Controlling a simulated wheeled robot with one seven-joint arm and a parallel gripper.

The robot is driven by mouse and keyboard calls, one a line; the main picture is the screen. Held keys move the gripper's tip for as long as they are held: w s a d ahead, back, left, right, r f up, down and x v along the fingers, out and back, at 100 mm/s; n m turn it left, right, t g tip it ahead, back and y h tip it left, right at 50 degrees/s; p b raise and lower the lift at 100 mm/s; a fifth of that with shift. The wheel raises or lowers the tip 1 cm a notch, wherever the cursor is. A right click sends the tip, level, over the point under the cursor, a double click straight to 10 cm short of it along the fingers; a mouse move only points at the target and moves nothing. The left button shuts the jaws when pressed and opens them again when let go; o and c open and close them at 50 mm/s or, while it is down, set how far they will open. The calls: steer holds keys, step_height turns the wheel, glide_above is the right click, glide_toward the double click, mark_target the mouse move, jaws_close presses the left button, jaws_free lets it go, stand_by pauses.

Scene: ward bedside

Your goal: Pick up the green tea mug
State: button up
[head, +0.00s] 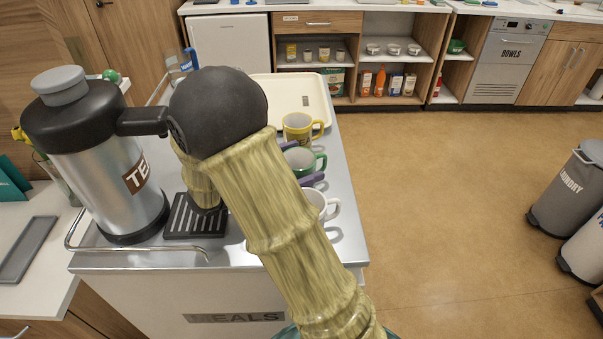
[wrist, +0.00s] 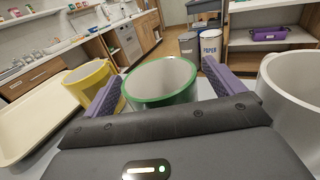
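The green tea mug (head: 301,161), green with a pale inside, stands upright on the metal cart top (head: 345,235). It is in the middle of a row of mugs, with its handle to the right in the head view. In the wrist view the green mug (wrist: 162,84) is straight ahead between my two purple fingers. My gripper (wrist: 161,76) is open, with one finger on each side of the mug and narrow gaps showing. In the head view my arm hides most of the gripper and the mug's left side.
A yellow mug (head: 297,127) stands close behind the green one, and a white mug (head: 316,200) close in front. A cream tray (head: 272,84) lies at the cart's far end. A tea urn (head: 105,185) and black drip tray (head: 190,226) stand left.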

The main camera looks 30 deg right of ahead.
steer(key=c, duration=1.1)
step_height(320, 180, up, 10)
steer(key=shift+p, duration=1)
